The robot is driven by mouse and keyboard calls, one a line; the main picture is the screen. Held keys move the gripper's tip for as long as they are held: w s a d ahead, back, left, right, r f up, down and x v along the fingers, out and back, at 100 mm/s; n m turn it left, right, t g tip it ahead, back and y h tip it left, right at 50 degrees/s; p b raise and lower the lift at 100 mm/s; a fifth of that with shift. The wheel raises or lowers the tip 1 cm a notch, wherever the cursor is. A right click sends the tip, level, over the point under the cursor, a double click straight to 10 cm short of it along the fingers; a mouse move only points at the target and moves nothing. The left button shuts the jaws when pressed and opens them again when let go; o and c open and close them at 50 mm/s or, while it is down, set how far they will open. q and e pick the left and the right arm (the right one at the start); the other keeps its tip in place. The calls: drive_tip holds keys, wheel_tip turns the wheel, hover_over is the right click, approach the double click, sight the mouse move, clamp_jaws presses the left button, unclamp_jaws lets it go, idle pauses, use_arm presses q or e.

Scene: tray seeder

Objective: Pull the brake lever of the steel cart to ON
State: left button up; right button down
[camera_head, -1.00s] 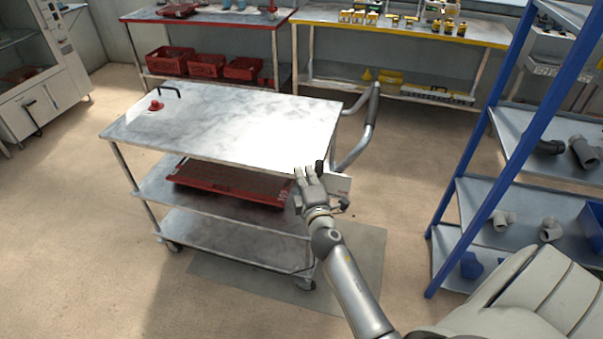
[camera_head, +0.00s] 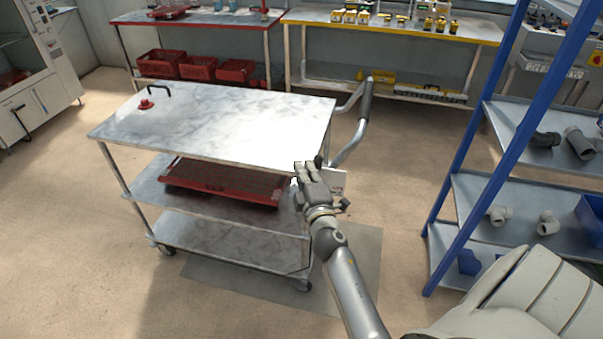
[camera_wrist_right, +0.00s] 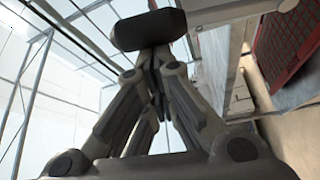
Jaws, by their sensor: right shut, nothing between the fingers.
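The steel cart (camera_head: 225,125) stands left of centre in the head view, with a shiny top and two lower shelves. My right gripper (camera_head: 307,170) is at its near right corner, just below the top's edge. A small black grip (camera_head: 318,161), seemingly the brake lever's end, shows beside the fingertips. A pale plate (camera_head: 338,181) with a small marking is partly hidden behind the gripper. In the right wrist view the fingers (camera_wrist_right: 158,60) are closed together. A black rounded block (camera_wrist_right: 148,30) lies across their tips; I cannot tell whether they touch. The lever's position is unclear.
The cart's push handle (camera_head: 362,120) sticks out at its right end. A red tray (camera_head: 225,197) lies on the middle shelf. A blue-framed rack (camera_head: 470,200) with pipe fittings stands at right. Two benches (camera_head: 390,25) line the back. Floor between cart and rack is clear.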

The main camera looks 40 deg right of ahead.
drive_tip(key=shift+m, duration=0.4)
drive_tip(key=shift+s+d+f+b, duration=0.75)
drive_tip(key=shift+s+d, duration=0.3)
drive_tip(key=shift+s, duration=0.2)
drive_tip(key=shift+s+d+f+b, duration=0.75)
drive_tip(key=shift+s+d, duration=0.35)
drive_tip(key=shift+s, duration=0.2)
drive_tip(key=shift+s+d+f+b, duration=0.75)
drive_tip(key=shift+s+d, duration=0.3)
drive_tip(key=shift+s, duration=0.2)
drive_tip(key=shift+f, duration=0.1)
